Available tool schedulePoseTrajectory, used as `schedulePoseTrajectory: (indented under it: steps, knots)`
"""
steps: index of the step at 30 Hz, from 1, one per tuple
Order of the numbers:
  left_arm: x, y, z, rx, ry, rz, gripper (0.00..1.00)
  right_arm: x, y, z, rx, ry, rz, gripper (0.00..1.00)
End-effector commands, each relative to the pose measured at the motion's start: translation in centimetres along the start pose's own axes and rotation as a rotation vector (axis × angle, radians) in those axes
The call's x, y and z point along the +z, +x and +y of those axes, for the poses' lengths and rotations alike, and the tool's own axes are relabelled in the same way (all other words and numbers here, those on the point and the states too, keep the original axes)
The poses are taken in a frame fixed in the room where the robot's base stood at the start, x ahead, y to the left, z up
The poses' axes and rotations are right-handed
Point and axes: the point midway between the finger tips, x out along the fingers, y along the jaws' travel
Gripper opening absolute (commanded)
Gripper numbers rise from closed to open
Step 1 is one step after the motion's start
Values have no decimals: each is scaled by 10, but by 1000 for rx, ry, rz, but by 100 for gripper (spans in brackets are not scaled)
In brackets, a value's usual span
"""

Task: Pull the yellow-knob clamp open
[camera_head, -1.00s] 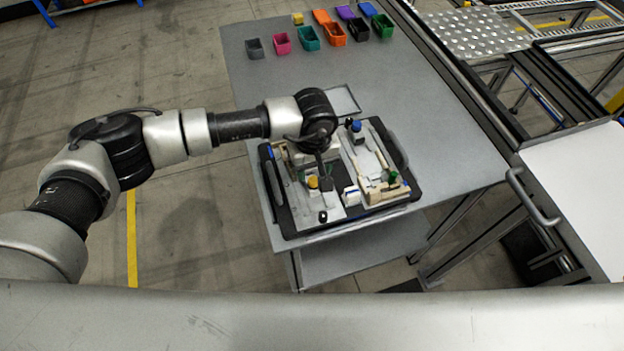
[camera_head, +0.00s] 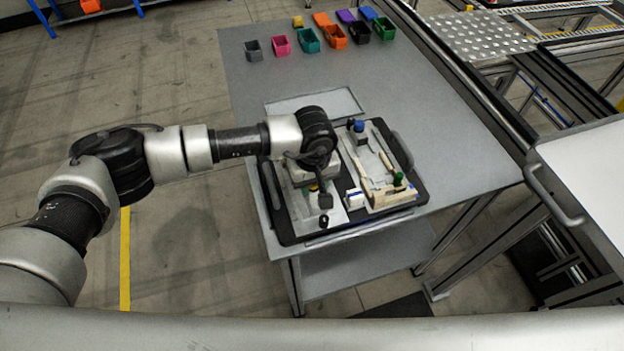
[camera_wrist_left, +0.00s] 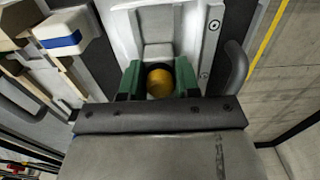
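The yellow knob (camera_wrist_left: 160,83) of the clamp sits between the green fingers of my left gripper (camera_wrist_left: 159,80) in the left wrist view. The fingers stand on either side of the knob, with a narrow dark gap showing, so they look open around it. In the head view only a sliver of the knob (camera_head: 314,188) shows under my left wrist, and the fingertips are mostly hidden. The clamp is on the left half of the black pallet fixture (camera_head: 277,218). My right gripper is not in view.
The fixture's right half holds a blue knob (camera_head: 358,126), a green knob (camera_head: 398,178) and a white block with a blue edge (camera_wrist_left: 62,38). The fixture lies near the front edge of a grey table (camera_head: 455,150). Several coloured bins (camera_head: 308,40) stand at the back.

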Motion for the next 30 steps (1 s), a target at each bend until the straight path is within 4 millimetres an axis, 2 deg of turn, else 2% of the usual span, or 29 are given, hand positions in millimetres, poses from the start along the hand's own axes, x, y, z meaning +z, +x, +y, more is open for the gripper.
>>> schedulePoseTrajectory:
  steps: [2,11,30]
  knots:
    - [0,0,0,0,0,0,11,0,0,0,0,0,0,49]
    - [1,0,0,1,0,0,11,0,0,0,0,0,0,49]
    - [24,1,0,-1,2,-4,11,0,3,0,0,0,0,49]
